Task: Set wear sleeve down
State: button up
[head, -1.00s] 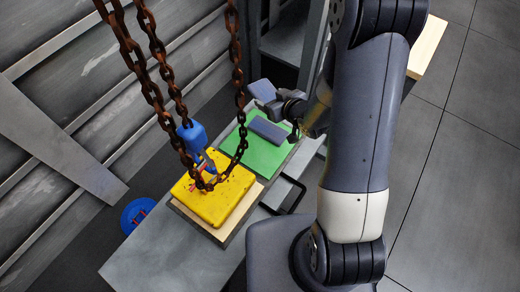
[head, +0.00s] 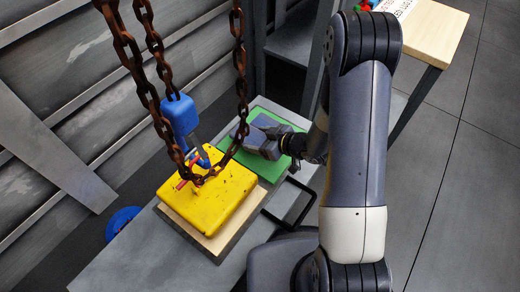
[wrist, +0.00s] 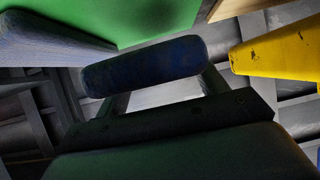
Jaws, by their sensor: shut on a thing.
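My gripper (head: 262,141) is over the green mat (head: 281,168) on the grey bench in the head view. In the wrist view it is shut on a dark blue, rounded bar-like piece, which I take to be the wear sleeve (wrist: 145,66). The sleeve lies crosswise between the fingers. The green mat (wrist: 160,20) shows just past it; I cannot tell whether they touch. A blue-grey block (wrist: 45,40) is on the mat to the left of the sleeve in the wrist view. In the head view my gripper partly hides the block and sleeve.
A yellow block (head: 210,200) sits on a wooden board (head: 208,243) beside the mat. A blue round thing (head: 121,222) is behind the bench. A wooden-topped table (head: 437,38) stands at the upper right.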

jog(key=shift+f+b, duration=0.8)
jog(key=shift+f, duration=1.6)
jog(key=shift+f, duration=0.15)
jog(key=o, duration=1)
jog(key=shift+r, duration=0.3)
jog(key=p+v, duration=0.3)
jog(key=v, duration=0.7)
jog(key=shift+d, duration=0.2)
jog(key=shift+v, duration=0.8)
